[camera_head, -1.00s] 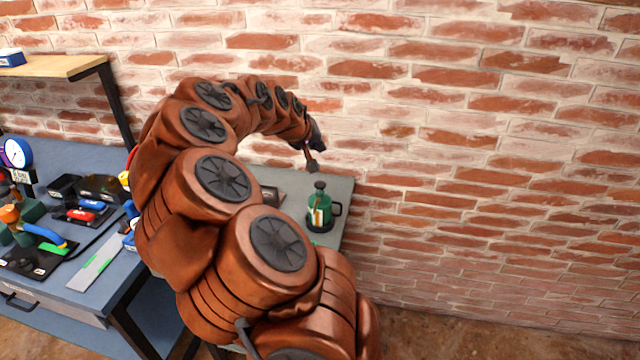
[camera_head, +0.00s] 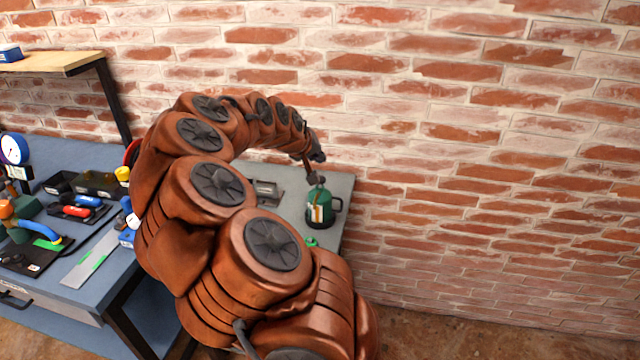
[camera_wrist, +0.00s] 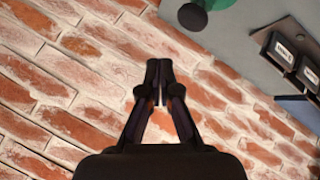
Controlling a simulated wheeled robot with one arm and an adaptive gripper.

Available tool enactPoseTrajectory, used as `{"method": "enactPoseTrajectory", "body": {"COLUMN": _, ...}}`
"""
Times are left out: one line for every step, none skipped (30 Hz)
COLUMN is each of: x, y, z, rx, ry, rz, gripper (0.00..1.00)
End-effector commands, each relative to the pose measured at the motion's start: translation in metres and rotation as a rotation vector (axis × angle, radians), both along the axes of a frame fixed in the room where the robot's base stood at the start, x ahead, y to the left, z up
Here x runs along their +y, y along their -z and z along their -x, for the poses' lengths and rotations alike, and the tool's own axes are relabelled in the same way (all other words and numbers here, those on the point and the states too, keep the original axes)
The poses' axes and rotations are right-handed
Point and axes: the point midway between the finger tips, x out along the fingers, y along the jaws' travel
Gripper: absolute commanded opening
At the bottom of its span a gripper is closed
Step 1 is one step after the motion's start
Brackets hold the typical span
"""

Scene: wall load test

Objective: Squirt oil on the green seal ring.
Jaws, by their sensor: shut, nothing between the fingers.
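The grey table (camera_head: 341,186) ends just right of the can. A grey metal item (camera_head: 266,190) lies left of it, partly behind my arm. A blue workbench (camera_head: 60,152) at left holds a gauge (camera_head: 13,148), dark bins (camera_head: 97,184) and several tools. A wooden shelf (camera_head: 50,62) stands above.

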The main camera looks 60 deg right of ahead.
Motion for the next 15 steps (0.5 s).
{"method": "enactPoseTrajectory", "body": {"x": 0.000, "y": 0.010, "z": 0.000, "rx": 0.001, "ry": 0.000, "rz": -0.001, "gripper": 0.00}}
{"method": "enactPoseTrajectory", "body": {"x": 0.000, "y": 0.014, "z": 0.000, "rx": 0.002, "ry": 0.000, "rz": 0.000, "gripper": 0.00}}
{"method": "enactPoseTrajectory", "body": {"x": 0.000, "y": 0.018, "z": 0.000, "rx": 0.001, "ry": -0.001, "rz": -0.001, "gripper": 0.00}}
{"method": "enactPoseTrajectory", "body": {"x": 0.000, "y": 0.021, "z": 0.000, "rx": 0.001, "ry": 0.000, "rz": -0.002, "gripper": 0.00}}
{"method": "enactPoseTrajectory", "body": {"x": 0.000, "y": 0.024, "z": 0.000, "rx": 0.001, "ry": 0.000, "rz": -0.002, "gripper": 0.00}}
{"method": "enactPoseTrajectory", "body": {"x": 0.001, "y": 0.028, "z": 0.000, "rx": 0.002, "ry": 0.000, "rz": -0.003, "gripper": 0.00}}
{"method": "enactPoseTrajectory", "body": {"x": 0.001, "y": 0.030, "z": 0.000, "rx": 0.002, "ry": 0.000, "rz": -0.003, "gripper": 0.00}}
{"method": "enactPoseTrajectory", "body": {"x": 0.001, "y": 0.032, "z": 0.000, "rx": 0.002, "ry": 0.000, "rz": -0.003, "gripper": 0.00}}
{"method": "enactPoseTrajectory", "body": {"x": 0.001, "y": 0.034, "z": 0.000, "rx": 0.002, "ry": 0.000, "rz": -0.003, "gripper": 0.00}}
{"method": "enactPoseTrajectory", "body": {"x": 0.001, "y": 0.035, "z": 0.000, "rx": 0.001, "ry": 0.001, "rz": -0.003, "gripper": 0.00}}
{"method": "enactPoseTrajectory", "body": {"x": 0.001, "y": 0.035, "z": 0.000, "rx": 0.002, "ry": 0.002, "rz": -0.002, "gripper": 0.00}}
{"method": "enactPoseTrajectory", "body": {"x": 0.001, "y": 0.036, "z": 0.000, "rx": 0.001, "ry": 0.001, "rz": -0.001, "gripper": 0.00}}
{"method": "enactPoseTrajectory", "body": {"x": 0.000, "y": 0.036, "z": 0.001, "rx": 0.001, "ry": 0.001, "rz": -0.001, "gripper": 0.00}}
{"method": "enactPoseTrajectory", "body": {"x": 0.000, "y": 0.036, "z": 0.001, "rx": 0.001, "ry": 0.001, "rz": -0.001, "gripper": 0.00}}
{"method": "enactPoseTrajectory", "body": {"x": 0.000, "y": 0.036, "z": 0.001, "rx": 0.001, "ry": 0.001, "rz": -0.001, "gripper": 0.00}}
